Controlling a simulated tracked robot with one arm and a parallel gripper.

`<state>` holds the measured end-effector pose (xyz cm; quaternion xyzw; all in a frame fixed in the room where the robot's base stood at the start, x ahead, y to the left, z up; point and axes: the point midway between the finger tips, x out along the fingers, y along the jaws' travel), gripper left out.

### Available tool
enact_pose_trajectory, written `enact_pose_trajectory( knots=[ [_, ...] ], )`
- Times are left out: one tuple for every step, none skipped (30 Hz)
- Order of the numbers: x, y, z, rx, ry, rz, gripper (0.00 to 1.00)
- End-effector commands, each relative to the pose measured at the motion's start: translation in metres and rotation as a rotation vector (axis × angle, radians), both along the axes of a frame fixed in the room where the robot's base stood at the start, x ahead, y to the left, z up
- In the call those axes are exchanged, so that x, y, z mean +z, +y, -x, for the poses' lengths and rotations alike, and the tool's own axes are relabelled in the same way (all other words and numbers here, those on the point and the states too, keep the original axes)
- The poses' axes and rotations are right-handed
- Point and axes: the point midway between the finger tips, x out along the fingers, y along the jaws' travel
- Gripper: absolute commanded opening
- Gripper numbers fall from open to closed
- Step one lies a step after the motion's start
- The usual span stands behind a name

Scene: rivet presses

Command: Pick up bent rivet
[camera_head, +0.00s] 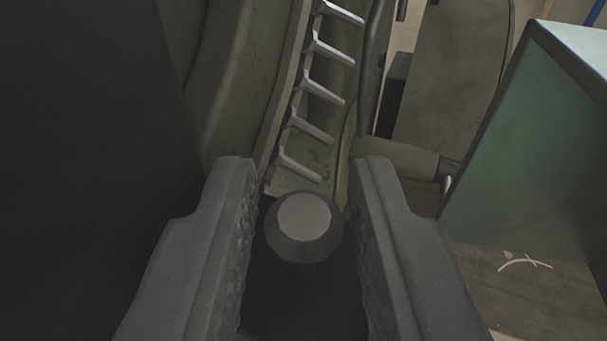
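My gripper (303,190) is open, its two dark grey fingers pointing up the picture on either side of a round dark part with a pale grey flat face (304,218). Narrow gaps seem to show between this part and the fingers; I cannot tell what it belongs to. Beyond the fingertips, several light grey metal pins (322,84) with angled ends sit in a row along a curved green rail. I cannot tell whether one of them is the bent rivet. A thin pale bent shape (524,262) shows on the brown surface at lower right; I cannot tell if it is a rivet or a mark.
A green box-like block with a pale top edge (530,150) stands at the right. A worn green machine body (235,75) lies behind the left finger. A large dark mass (80,150) fills the left side. A horizontal green cylinder (395,158) is just beyond the right finger.

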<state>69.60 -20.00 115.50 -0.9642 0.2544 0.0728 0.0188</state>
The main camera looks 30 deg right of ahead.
Motion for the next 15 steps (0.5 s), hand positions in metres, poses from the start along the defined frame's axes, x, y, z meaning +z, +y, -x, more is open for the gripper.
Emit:
enact_pose_trajectory(
  knots=[
    [-0.0007,-0.0020,-0.0039,0.000,0.000,0.000,0.25],
    [-0.0007,-0.0026,-0.0052,0.000,-0.001,0.000,0.25],
    [-0.0008,-0.0031,-0.0060,0.001,-0.001,0.000,0.25],
    [-0.0008,-0.0033,-0.0064,0.001,-0.001,0.000,0.25],
    [-0.0007,-0.0033,-0.0064,0.001,-0.001,0.000,0.25],
    [-0.0007,-0.0032,-0.0063,0.001,-0.001,0.000,0.25],
    [-0.0007,-0.0031,-0.0061,0.001,-0.001,0.000,0.25],
    [-0.0006,-0.0031,-0.0061,0.001,-0.001,0.000,0.25],
    [-0.0006,-0.0032,-0.0060,0.001,-0.001,0.000,0.25],
    [-0.0007,-0.0032,-0.0060,0.001,0.000,0.000,0.19],
    [-0.0006,-0.0032,-0.0060,0.001,0.000,0.000,0.11],
    [-0.0007,-0.0031,-0.0059,0.001,0.000,0.000,0.00],
    [-0.0007,-0.0031,-0.0059,0.001,0.000,0.000,0.00],
    [-0.0008,-0.0031,-0.0059,0.001,0.000,0.000,0.00],
    [-0.0008,-0.0031,-0.0059,0.001,0.000,0.000,0.00]
  ],
)
